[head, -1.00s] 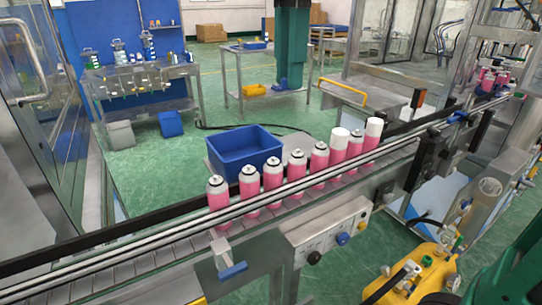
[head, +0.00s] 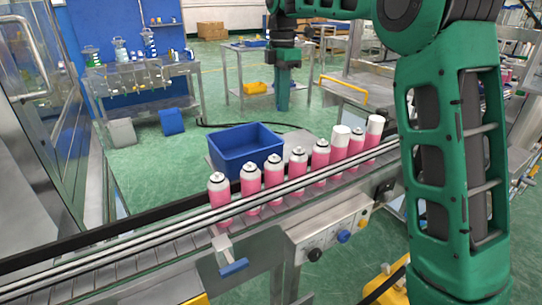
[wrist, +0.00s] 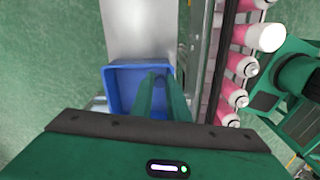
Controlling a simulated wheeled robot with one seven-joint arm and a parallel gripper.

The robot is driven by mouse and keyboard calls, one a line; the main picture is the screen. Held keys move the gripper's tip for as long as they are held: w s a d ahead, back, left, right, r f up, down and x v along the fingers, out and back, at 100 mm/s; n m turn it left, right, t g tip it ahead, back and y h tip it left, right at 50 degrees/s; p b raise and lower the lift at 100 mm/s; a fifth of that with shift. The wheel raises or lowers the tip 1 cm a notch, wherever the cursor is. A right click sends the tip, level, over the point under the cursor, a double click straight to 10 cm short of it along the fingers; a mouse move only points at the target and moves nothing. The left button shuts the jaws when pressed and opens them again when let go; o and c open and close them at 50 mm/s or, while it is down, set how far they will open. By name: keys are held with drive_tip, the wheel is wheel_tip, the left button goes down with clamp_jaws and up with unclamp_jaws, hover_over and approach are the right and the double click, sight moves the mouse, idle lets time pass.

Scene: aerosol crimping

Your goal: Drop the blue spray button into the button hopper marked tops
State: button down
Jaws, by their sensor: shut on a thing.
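My gripper (head: 283,106) hangs fingers down in the head view, above and beyond the conveyor. In the wrist view, my gripper (wrist: 160,80) is shut, with its green fingers over a blue tub. A small dark blue patch (wrist: 160,83) between the fingertips appears to be the blue spray button, mostly hidden by the fingers. In the head view I cannot make the button out. No marking "tops" is legible, so I cannot tell which container is the hopper. Several clear-topped dispensers (head: 149,42) stand on the rack at the back left.
The blue tub (head: 240,165) sits behind the conveyor (head: 130,265); it also shows in the wrist view (wrist: 112,82). Several pink cans (head: 249,185) stand in a row on the conveyor, two with white caps. A steel table with a yellow bin (head: 255,88) stands behind.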

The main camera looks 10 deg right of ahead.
hover_over(288, 148)
wheel_tip(288, 148, down, 7)
drive_tip(key=shift+n, duration=0.5)
drive_tip(key=shift+s+f, duration=0.1)
drive_tip(key=shift+f, duration=5.1)
drive_tip(key=c, duration=1.7)
unclamp_jaws()
drive_tip(key=shift+f, duration=0.1)
